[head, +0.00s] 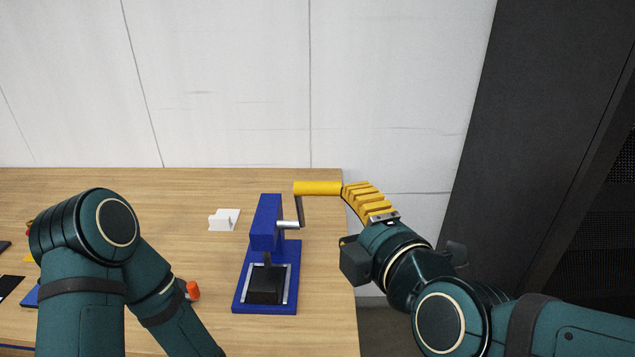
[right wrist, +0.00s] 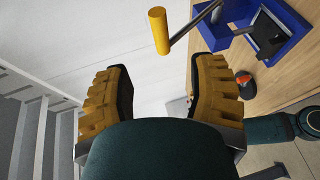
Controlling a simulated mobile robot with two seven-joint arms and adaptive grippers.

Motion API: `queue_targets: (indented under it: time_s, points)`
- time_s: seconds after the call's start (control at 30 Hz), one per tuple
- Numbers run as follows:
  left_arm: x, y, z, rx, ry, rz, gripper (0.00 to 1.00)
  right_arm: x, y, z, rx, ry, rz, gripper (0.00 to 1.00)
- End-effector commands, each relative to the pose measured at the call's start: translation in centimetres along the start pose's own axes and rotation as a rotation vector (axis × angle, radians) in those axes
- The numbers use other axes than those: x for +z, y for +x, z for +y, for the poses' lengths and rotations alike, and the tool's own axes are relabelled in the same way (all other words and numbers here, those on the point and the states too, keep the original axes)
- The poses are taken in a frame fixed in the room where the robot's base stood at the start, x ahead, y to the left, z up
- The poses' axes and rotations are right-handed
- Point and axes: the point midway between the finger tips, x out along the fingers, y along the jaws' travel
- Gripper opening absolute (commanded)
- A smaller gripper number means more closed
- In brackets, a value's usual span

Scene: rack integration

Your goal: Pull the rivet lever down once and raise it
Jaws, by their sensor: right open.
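The blue rivet press (head: 265,225) stands on the wooden table, with a dark block in its base frame. Its lever (head: 300,210) points up from a metal shaft on the right side and carries a yellow cylindrical handle (head: 318,188) at the top. My right gripper (head: 366,200), with yellow ribbed fingers, is just right of the handle's end. In the right wrist view the gripper (right wrist: 163,75) is open and empty, and the handle (right wrist: 159,30) shows ahead of the gap between the fingers. My left gripper is out of view; only its arm shows.
A white bracket (head: 224,219) lies on the table (head: 170,200) left of the press. An orange object (head: 193,290) shows beside my left arm. A dark cabinet (head: 540,120) stands at the right. The table's right edge is close to the press.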

Motion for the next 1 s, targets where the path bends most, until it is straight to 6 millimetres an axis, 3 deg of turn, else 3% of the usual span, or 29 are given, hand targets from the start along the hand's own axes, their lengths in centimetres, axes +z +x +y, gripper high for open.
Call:
queue_targets:
  time_s: [0.13, 0.7, 1.0]
  points:
    - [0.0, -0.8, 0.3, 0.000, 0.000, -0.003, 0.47, -0.1, 1.6, 0.0, -0.005, 0.003, 0.001, 0.57]
    - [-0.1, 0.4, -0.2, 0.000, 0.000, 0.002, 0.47, 0.0, 10.2, -0.2, -0.003, 0.004, 0.000, 0.57]
    - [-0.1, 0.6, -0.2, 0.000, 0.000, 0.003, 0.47, 0.0, 12.4, -0.1, -0.001, 0.002, 0.000, 0.57]
